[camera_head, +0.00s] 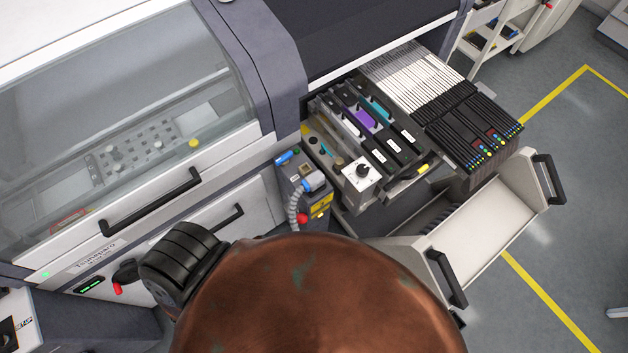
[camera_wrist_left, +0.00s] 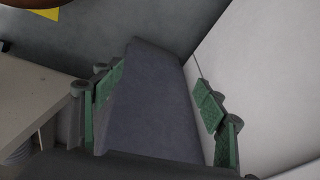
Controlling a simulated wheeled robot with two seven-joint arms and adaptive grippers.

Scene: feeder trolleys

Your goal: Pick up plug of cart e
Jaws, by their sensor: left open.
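A blue and white plug (camera_head: 315,182) with a grey corrugated hose sits at a dark connector box (camera_head: 318,206) beside the feeder trolley (camera_head: 384,196). I cannot read a letter on the trolley, so I cannot tell whether it is cart e. In the left wrist view, my left gripper (camera_wrist_left: 160,88) is open, its green-padded fingers apart with nothing held between them. A dark grey surface shows beyond the fingers. The plug is not visible in that view. In the head view, a large copper-brown rounded surface hides the lower middle, and my gripper fingers do not show.
A white machine with a clear cover (camera_head: 130,115) and black handles stands at the left. Black and white feeders (camera_head: 440,100) fill the trolley top. A pale tray with black handles (camera_head: 490,225) juts out at the right. Grey floor with yellow lines (camera_head: 555,310) is open farther right.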

